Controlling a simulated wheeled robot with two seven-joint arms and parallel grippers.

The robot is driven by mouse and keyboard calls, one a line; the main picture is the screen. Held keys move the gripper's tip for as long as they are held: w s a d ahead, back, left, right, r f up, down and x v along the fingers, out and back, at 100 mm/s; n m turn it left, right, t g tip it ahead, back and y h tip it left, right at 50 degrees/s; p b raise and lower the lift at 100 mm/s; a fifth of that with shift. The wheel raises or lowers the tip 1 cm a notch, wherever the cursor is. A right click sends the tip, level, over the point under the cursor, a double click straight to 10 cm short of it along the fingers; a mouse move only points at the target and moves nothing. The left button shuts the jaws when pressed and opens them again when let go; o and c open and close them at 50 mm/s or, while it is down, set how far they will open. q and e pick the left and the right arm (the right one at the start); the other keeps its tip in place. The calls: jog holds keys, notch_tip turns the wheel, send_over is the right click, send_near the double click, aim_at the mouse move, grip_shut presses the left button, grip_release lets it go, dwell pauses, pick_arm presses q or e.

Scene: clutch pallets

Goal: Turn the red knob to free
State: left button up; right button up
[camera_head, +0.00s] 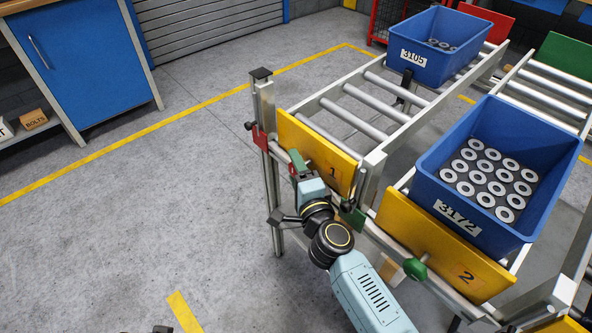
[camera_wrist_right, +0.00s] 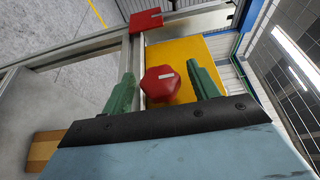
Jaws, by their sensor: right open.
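The red knob (camera_wrist_right: 161,84) shows in the right wrist view, faceted, with a pale mark on its face, in front of the yellow plate (camera_wrist_right: 205,48). My right gripper (camera_wrist_right: 160,70) is open, with one green finger on each side of the knob and a visible gap to each. I cannot tell how deep the knob sits between the fingers. In the head view my right gripper (camera_head: 298,162) is at the rail below the yellow plate marked 1 (camera_head: 316,150), and it mostly hides the knob. My left gripper is not recognisable in view.
A green knob (camera_head: 415,268) sits by the yellow plate marked 2 (camera_head: 440,252). A blue bin 3172 (camera_head: 424,190) with ring-shaped parts stands behind that plate. Another blue bin 3105 (camera_head: 458,32) is at the back of the first roller lane. The floor at left is clear.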

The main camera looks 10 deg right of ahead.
jog(key=shift+w, duration=0.1)
grip_shut()
dwell(0.4)
